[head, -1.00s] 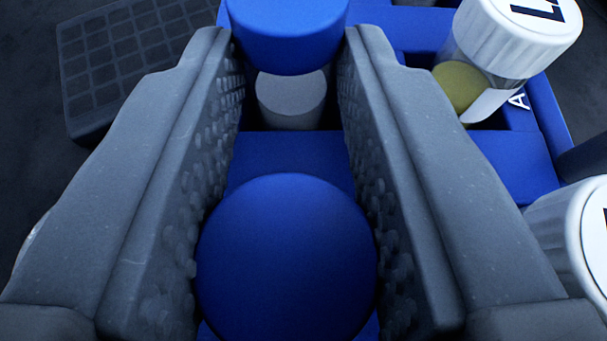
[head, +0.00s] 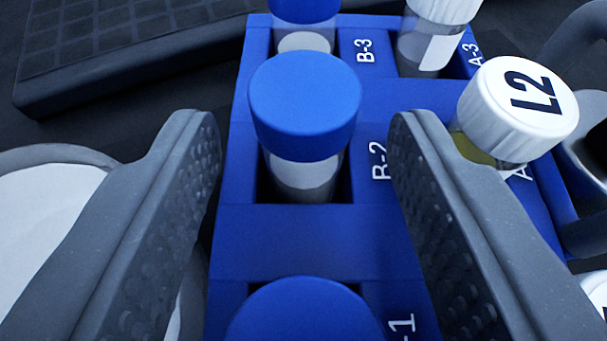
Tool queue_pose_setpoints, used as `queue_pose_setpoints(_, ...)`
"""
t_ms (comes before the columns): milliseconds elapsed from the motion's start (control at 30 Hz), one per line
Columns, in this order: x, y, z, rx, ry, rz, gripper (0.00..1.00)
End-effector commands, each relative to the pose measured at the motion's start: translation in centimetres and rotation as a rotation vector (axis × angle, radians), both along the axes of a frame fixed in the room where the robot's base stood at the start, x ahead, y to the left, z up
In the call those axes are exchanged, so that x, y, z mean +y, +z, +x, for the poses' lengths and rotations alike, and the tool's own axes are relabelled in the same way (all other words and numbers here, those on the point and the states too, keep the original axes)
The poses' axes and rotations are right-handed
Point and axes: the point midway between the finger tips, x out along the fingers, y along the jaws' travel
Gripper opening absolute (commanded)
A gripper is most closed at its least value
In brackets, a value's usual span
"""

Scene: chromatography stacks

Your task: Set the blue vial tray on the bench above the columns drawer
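The blue vial tray (head: 290,232) runs up the middle of the head view, with slots marked B-2, B-3 and others partly hidden. Blue-capped vials stand in its left row: one at B-2 (head: 305,105), one behind it and one at the bottom edge. White-capped vials stand in the right row, one marked L2 (head: 520,105). My gripper (head: 308,130) is open, its textured fingers spread to either side of the left row. The B-2 vial stands between and beyond the fingertips, and neither finger visibly grips it. The bench and columns drawer cannot be made out.
A dark gridded rack (head: 130,55) lies at the upper left on a dark surface. A round white-topped object with a grey rim (head: 45,215) is at the left, partly behind my finger. Dark curved shapes stand close to the tray's right side.

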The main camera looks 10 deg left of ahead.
Motion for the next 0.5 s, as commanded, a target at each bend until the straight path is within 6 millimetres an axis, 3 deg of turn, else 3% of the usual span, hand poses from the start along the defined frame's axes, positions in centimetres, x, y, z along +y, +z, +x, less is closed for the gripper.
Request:
queue_pose_setpoints(300,0.0,0.1,-0.2,0.0,0.0,0.0,0.45)
queue_pose_setpoints(500,-0.3,0.9,-1.6,-0.002,0.0,0.0,0.45)
